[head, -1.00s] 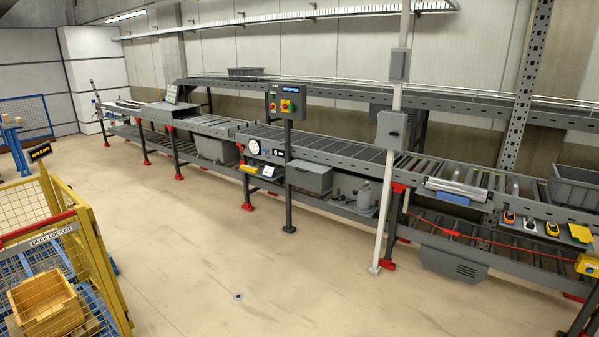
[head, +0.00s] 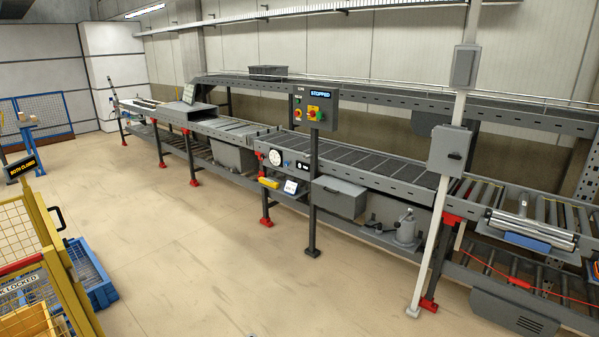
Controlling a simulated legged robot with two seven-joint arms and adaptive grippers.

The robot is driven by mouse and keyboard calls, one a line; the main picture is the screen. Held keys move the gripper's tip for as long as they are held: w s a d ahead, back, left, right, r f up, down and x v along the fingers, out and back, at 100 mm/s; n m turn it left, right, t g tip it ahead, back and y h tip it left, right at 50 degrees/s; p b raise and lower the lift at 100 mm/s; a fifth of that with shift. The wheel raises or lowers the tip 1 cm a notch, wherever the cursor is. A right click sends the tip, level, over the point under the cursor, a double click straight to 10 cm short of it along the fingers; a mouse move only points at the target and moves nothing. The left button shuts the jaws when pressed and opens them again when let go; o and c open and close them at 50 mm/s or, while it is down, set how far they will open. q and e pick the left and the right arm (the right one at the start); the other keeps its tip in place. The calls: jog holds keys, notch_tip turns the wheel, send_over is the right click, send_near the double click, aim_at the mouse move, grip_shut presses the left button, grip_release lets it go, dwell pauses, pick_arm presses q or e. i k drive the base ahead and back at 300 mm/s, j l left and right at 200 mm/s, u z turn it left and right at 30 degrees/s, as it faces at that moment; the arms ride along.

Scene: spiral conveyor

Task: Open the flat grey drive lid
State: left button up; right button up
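A grey box (head: 339,198) with a flat top hangs under the side of the conveyor, just right of the control post. Its top looks closed. I cannot tell for certain whether this is the drive lid. A vented grey cover (head: 515,313) sits low under the right part of the conveyor. The control panel (head: 314,108) above the belt reads STOPPED and has a red and yellow button. Neither of my grippers is in view.
The conveyor belt (head: 370,160) runs from left back to right front. A white pole (head: 445,200) with grey boxes stands before it. A yellow cage (head: 45,250) and a blue crate (head: 90,275) are at left. The floor (head: 200,230) between is clear.

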aim_at(354, 190)
jog(key=i+z, duration=0.1)
jog(key=i, duration=0.45)
jog(key=i+j+z, duration=0.1)
jog(key=i, duration=0.45)
jog(key=i+j+z, duration=0.1)
jog(key=i, duration=0.45)
jog(key=i+j+z, duration=0.1)
jog(key=i, duration=0.45)
jog(key=j, duration=0.1)
